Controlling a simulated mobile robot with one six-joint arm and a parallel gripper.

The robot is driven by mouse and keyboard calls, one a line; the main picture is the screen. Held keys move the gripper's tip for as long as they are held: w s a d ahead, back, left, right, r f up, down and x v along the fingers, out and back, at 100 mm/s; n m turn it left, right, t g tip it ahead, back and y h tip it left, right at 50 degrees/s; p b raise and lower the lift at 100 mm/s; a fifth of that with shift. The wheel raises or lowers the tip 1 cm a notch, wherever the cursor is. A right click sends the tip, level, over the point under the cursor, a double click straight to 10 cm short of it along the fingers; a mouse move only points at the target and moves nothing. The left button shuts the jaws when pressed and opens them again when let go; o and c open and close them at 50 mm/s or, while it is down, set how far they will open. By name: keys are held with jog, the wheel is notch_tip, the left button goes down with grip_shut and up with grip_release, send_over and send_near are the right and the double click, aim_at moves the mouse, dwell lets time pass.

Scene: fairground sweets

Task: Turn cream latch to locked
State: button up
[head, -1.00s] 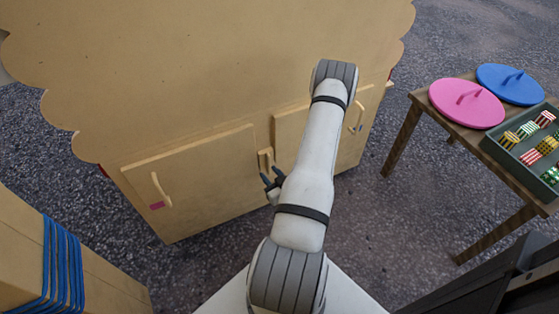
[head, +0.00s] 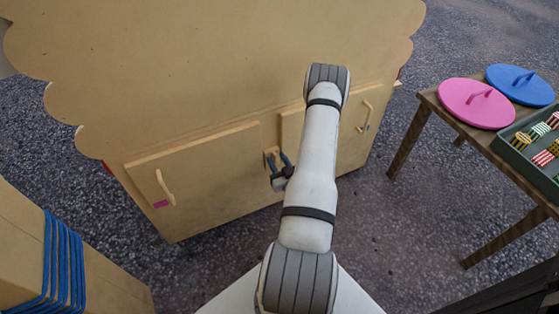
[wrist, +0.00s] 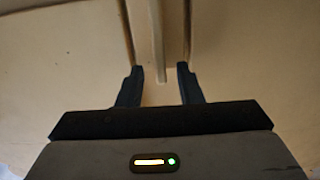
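The cream latch (head: 270,151) sits on the front of the tan cabinet (head: 230,70), between the left door (head: 200,160) and the right door (head: 291,125). In the wrist view it looks like a narrow upright bar (wrist: 158,40). My gripper (head: 279,162) is at the latch, with its dark blue fingers pointing at the cabinet front. In the wrist view my gripper (wrist: 160,70) is open, with the bar's lower end between the two fingertips and a gap on each side. I cannot tell how deep the bar sits between them. My arm hides part of the right door.
The left door has a handle (head: 165,187) and a pink patch (head: 160,204). The right door has a handle (head: 364,117). A wooden table (head: 430,98) at right bears a pink lid (head: 470,108), a blue lid (head: 522,78) and a tray (head: 520,168). Bare ground lies between.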

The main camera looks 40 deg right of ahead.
jog(key=shift+c, duration=0.3)
grip_shut()
jog(key=shift+d, duration=0.15)
jog(key=m, duration=0.2)
jog(key=d+m, duration=0.1)
jog(key=m, duration=0.1)
jog(key=shift+s+f, duration=0.15)
jog(key=shift+s, duration=0.05)
jog(key=shift+s+d+f+m, duration=0.1)
jog(key=shift+d+f+m, duration=0.45)
jog(key=shift+m, duration=1.8)
jog(key=shift+s+d+f+m, duration=0.15)
jog(key=shift+d+f+m, duration=0.4)
jog(key=shift+m, duration=1.75)
jog(key=shift+s+d+f+m, duration=0.1)
jog(key=shift+d+f+m, duration=0.45)
jog(key=shift+m, duration=1.8)
jog(key=shift+a+f, duration=0.25)
jog(key=shift+f, duration=0.05)
